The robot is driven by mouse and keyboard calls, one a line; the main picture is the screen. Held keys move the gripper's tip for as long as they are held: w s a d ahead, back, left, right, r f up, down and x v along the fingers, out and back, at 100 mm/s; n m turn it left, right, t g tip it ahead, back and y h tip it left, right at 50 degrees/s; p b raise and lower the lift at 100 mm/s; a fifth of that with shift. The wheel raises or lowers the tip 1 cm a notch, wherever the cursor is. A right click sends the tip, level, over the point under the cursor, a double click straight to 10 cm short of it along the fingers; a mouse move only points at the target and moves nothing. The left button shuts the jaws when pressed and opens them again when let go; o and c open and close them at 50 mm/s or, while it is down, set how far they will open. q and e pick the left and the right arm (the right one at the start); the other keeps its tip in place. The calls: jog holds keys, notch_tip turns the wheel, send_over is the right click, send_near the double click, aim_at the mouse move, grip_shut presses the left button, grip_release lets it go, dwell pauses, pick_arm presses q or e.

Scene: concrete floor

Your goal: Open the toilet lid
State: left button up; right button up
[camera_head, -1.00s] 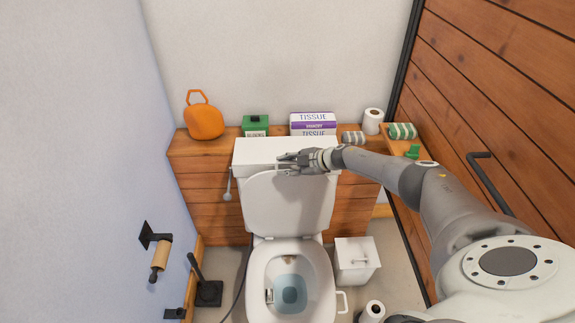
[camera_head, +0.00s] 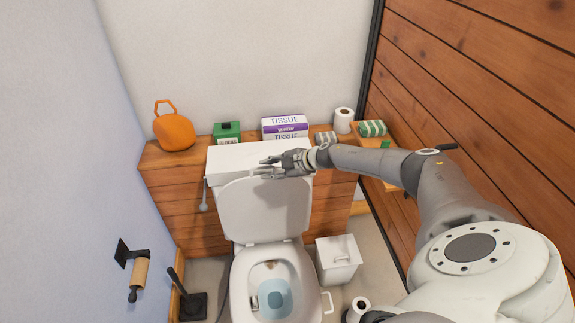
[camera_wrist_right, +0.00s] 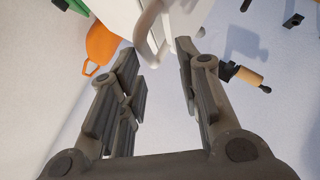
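The toilet lid (camera_head: 266,211) stands raised, leaning back near the white cistern (camera_head: 222,161). The toilet bowl (camera_head: 243,291) below shows its open inside with bluish water. My right gripper (camera_head: 262,168) is at the top edge of the lid, in front of the cistern; I cannot tell whether it touches the lid. In the right wrist view my right gripper (camera_wrist_right: 157,62) has its fingers apart, with a white edge beyond the fingertips and nothing clearly held between them. My left gripper is not in view.
A wooden ledge (camera_head: 160,158) behind holds an orange container (camera_head: 174,132), a green box (camera_head: 227,132) and a tissue box (camera_head: 285,128). A white bin (camera_head: 338,262) stands right of the bowl. A paper holder (camera_head: 136,270) is on the left wall, above a brush (camera_head: 190,303).

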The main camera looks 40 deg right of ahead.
jog(key=v, duration=0.8)
jog(key=shift+w, duration=0.1)
jog(key=a+f+m+h+b, duration=0.1)
jog(key=a+f+m, duration=0.15)
jog(key=f, duration=0.55)
jog(key=a+f+m+h, duration=0.1)
jog(key=a+f, duration=0.3)
jog(key=f, duration=0.5)
jog(key=s+a+f+m+g+h+b, duration=0.1)
jog(key=s+a+f+m, duration=0.1)
jog(key=s+f, duration=0.5)
jog(key=s+a+f+m+h, duration=0.15)
jog(key=s+f, duration=0.25)
jog(key=f, duration=0.4)
jog(key=s+a+f+m+g, duration=0.2)
jog(key=s+a+f, duration=0.1)
jog(key=s+f, duration=0.55)
jog(key=s+a+f+m+g, duration=0.25)
jog(key=s+f, duration=0.25)
jog(key=s, duration=0.7)
jog(key=s+a+f+g, duration=0.2)
jog(key=s+a, duration=0.2)
jog(key=s, duration=0.6)
jog(key=s+a+f+m+g+b, duration=0.1)
jog(key=s+a+f, duration=0.2)
jog(key=s, duration=0.7)
jog(key=shift+a+g, duration=0.35)
jog(key=shift+a, duration=0.2)
